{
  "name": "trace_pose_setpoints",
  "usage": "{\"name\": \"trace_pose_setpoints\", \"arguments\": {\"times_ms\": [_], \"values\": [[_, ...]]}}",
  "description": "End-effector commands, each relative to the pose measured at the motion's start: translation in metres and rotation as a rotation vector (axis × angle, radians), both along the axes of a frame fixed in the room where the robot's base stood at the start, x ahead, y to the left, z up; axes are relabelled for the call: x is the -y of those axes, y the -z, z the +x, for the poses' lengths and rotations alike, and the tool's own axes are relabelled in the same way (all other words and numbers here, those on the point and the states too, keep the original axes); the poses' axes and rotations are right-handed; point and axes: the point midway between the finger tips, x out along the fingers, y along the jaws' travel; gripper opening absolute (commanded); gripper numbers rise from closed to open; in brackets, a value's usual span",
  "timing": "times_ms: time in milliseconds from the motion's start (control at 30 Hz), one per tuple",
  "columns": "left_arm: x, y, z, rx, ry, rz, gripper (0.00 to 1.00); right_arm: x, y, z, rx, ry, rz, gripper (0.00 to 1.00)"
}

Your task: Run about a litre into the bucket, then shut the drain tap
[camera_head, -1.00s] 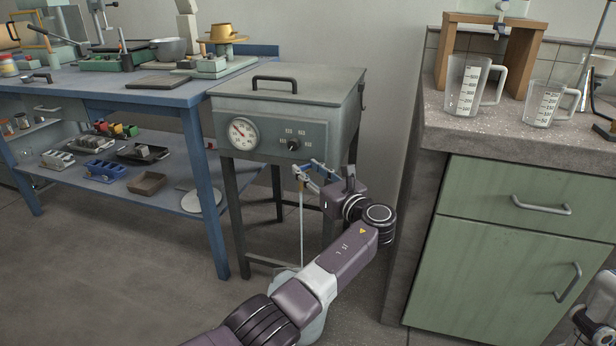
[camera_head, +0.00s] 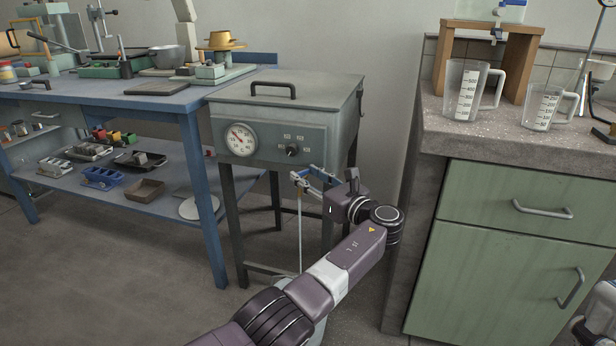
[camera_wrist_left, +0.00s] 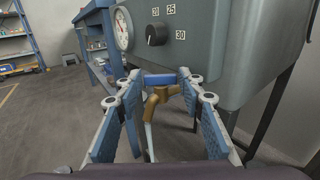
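The drain tap is a brass body (camera_wrist_left: 158,97) with a blue lever (camera_wrist_left: 160,79), under the grey tank (camera_head: 290,105). In the left wrist view the lever lies crosswise between the fingertips of my left gripper (camera_wrist_left: 159,76). The fingers are spread, and I cannot tell whether either touches the lever. In the head view my left gripper (camera_head: 309,179) is at the tap. A thin pale stream (camera_head: 300,235) falls straight down from the tap. The bucket (camera_head: 319,331) is on the floor below, mostly hidden behind my left arm; its water level is not visible.
The tank stands on dark legs and carries a dial (camera_head: 240,139) and a knob (camera_head: 292,150). A blue workbench (camera_head: 150,97) is on the left, a green cabinet (camera_head: 505,240) on the right. Two measuring jugs (camera_head: 466,92) (camera_head: 543,107) stand on its counter.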

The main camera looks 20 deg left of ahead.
Motion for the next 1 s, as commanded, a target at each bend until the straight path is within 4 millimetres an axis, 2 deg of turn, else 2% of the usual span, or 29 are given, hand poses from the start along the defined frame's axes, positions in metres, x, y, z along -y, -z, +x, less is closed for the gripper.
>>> {"name": "trace_pose_setpoints", "arguments": {"times_ms": [100, 467, 1000], "values": [[0.000, 0.000, 0.000, 0.001, 0.000, 0.001, 0.49, 0.000, 0.000, 0.000, 0.000, 0.000, 0.000, 0.00], [0.004, -0.001, -0.002, 0.003, 0.003, 0.002, 0.49, 0.001, 0.000, 0.000, 0.000, 0.002, 0.001, 0.00], [0.059, 0.001, -0.045, 0.000, 0.001, 0.000, 0.49, 0.000, 0.000, 0.000, 0.000, 0.001, 0.000, 0.00]]}}
